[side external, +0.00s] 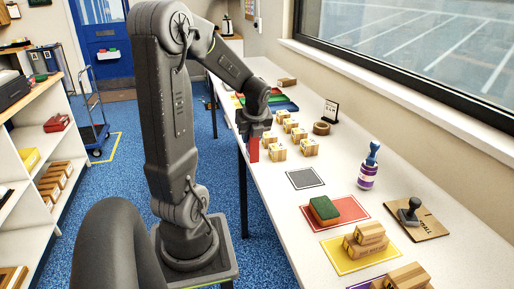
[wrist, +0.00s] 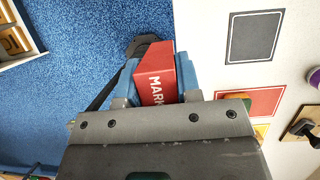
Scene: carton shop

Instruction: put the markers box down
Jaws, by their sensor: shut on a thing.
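The markers box is red with white "MARK" lettering in the wrist view (wrist: 156,77). It also shows upright in the side view (side external: 254,150), below my gripper (side external: 255,136). My gripper's blue fingers (wrist: 156,88) are shut on its two sides. The box hangs at the table's left edge; in the wrist view, blue floor shows behind most of it. I cannot tell its height. A dark grey mat (side external: 306,179) lies empty.
Several small cartons (side external: 309,147) stand close right of the held box. A yellow mat (side external: 343,262) bears stacked cartons (side external: 366,240). A purple bottle (side external: 367,176), a tape roll (side external: 321,128), a small sign (side external: 331,111) and a stamp on a board (side external: 428,226) stand further right.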

